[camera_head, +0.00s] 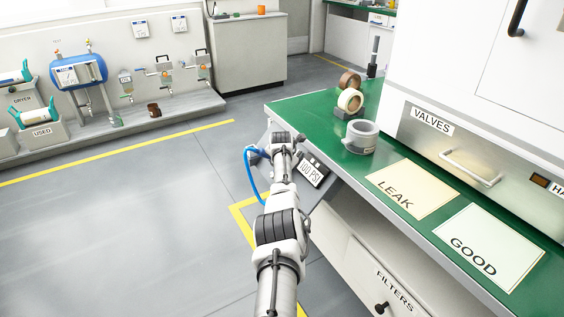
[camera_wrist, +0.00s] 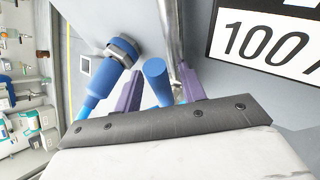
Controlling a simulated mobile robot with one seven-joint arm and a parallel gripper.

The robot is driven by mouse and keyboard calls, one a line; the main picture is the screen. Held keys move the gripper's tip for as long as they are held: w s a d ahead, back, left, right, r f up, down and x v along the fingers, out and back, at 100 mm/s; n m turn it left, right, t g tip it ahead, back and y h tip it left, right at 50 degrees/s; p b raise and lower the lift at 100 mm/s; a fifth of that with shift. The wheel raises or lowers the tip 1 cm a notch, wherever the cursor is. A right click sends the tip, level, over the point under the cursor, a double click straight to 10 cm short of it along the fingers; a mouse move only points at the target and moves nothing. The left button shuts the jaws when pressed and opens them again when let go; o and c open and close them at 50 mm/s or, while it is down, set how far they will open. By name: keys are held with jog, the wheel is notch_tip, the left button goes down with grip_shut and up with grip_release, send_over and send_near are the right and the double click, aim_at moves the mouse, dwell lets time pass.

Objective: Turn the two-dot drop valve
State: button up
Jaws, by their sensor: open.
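No two-dot marking shows in either view, so I cannot tell for sure which part is the two-dot drop valve. In the wrist view a blue rounded bar (camera_wrist: 156,73) shows between the two purple fingers of my gripper (camera_wrist: 159,75). The fingers are apart, and I cannot tell whether either touches the bar. A blue fitting with a metal hex nut (camera_wrist: 112,58) lies to the left of the fingers, and a metal pipe (camera_wrist: 170,28) runs above them. In the head view my arm reaches beside the green bench, near a 100 PSI sign (camera_head: 312,172); the fingers are not clear there.
A blue hose (camera_head: 250,178) hangs left of my arm. The green bench (camera_head: 310,112) on the right holds tape rolls (camera_head: 350,100), a grey container (camera_head: 361,136), and LEAK (camera_head: 412,188) and GOOD (camera_head: 487,246) sheets. Open floor (camera_head: 120,220) lies to the left.

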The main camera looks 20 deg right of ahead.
jog(key=shift+r, duration=0.15)
jog(key=p+v, duration=0.2)
jog(key=p, duration=0.1)
jog(key=shift+s+r, duration=0.2)
jog(key=shift+r, duration=0.1)
jog(key=p+v, duration=0.1)
jog(key=v, duration=1)
jog(key=shift+f, duration=0.15)
jog(key=shift+s+a, duration=0.1)
